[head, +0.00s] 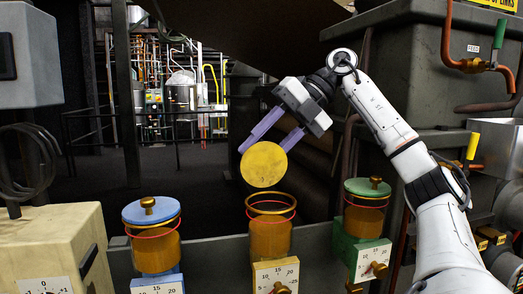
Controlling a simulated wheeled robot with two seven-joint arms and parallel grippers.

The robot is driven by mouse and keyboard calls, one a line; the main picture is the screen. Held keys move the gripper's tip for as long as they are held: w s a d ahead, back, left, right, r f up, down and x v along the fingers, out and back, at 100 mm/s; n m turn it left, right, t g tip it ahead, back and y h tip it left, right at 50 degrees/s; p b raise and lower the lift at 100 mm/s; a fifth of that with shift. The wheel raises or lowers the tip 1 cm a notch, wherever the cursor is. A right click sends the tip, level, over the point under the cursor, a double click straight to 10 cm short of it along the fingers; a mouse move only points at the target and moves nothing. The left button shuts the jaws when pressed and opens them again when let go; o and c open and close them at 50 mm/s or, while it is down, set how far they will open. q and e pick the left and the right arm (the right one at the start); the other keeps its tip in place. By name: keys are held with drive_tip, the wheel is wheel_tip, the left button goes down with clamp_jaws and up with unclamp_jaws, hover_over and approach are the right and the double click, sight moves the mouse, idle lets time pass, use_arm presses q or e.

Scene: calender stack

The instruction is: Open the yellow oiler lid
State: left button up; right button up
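The yellow oiler (270,238) stands at the lower middle in the head view, a glass cup of amber liquid over a yellow numbered dial block. Its mouth is uncovered, with a yellow rim ring (271,203) showing. The round yellow lid (264,164) is raised above the rim, nearly upright, its flat face toward me. My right gripper (263,150) reaches down from the upper right with its two purple fingers apart. The fingertips are at the lid's upper edge; I cannot tell whether they touch it. The back of the lid is hidden. My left gripper is out of view.
A blue-lidded oiler (152,240) stands to the left and a green-lidded oiler (365,215) to the right, both covered. A beige box (60,245) fills the lower left. Grey tanks and pipes crowd the right.

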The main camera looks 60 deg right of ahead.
drive_tip(key=p+v, duration=0.2)
drive_tip(key=v, duration=0.8)
drive_tip(key=shift+p, duration=0.35)
drive_tip(key=shift+s+r, duration=0.1)
drive_tip(key=shift+r, duration=0.05)
